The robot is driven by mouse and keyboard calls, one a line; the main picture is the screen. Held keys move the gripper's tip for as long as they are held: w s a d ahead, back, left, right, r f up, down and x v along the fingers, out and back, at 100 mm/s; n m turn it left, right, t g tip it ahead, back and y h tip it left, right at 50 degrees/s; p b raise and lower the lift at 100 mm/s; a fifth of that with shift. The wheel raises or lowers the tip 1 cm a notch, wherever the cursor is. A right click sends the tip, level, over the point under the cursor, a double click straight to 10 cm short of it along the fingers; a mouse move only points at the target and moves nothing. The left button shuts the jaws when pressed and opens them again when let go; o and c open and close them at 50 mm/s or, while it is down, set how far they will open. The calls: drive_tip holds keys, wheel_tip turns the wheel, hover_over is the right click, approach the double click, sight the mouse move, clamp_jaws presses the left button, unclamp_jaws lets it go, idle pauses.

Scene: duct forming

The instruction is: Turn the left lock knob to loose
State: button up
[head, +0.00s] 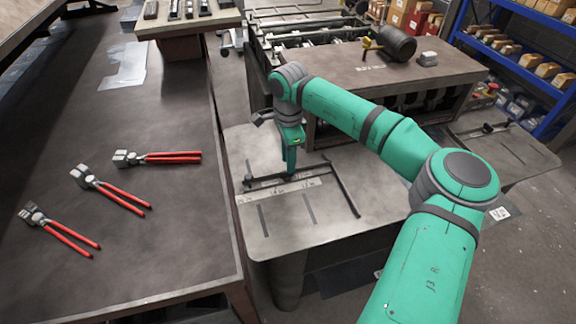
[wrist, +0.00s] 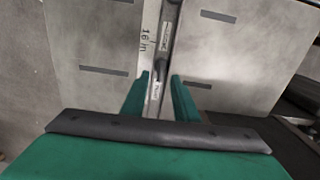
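In the wrist view, the two green fingers of my gripper (wrist: 159,98) stand apart on either side of a dark bar (wrist: 172,40). A small dark knob or lever (wrist: 160,72) lies between them, beside a pale label; I see no clear contact. The label's small text is too blurred to read, so the knob's setting is unclear. In the head view, my gripper (head: 290,168) points down over the dark bar (head: 267,181) on the grey machine table (head: 290,228). The fingertips hide that part of the bar.
A pale scale strip (wrist: 147,40) marked 16 in runs beside the bar. A dark rail (head: 342,188) lies to the right on the machine table. Red-handled pliers (head: 160,158) and others lie on the left bench (head: 160,230). A machine body (head: 380,80) rises behind.

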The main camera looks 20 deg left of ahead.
wheel_tip(320, 180, up, 7)
drive_tip(key=shift+r, duration=0.15)
drive_tip(key=shift+w, duration=0.1)
idle(0.5)
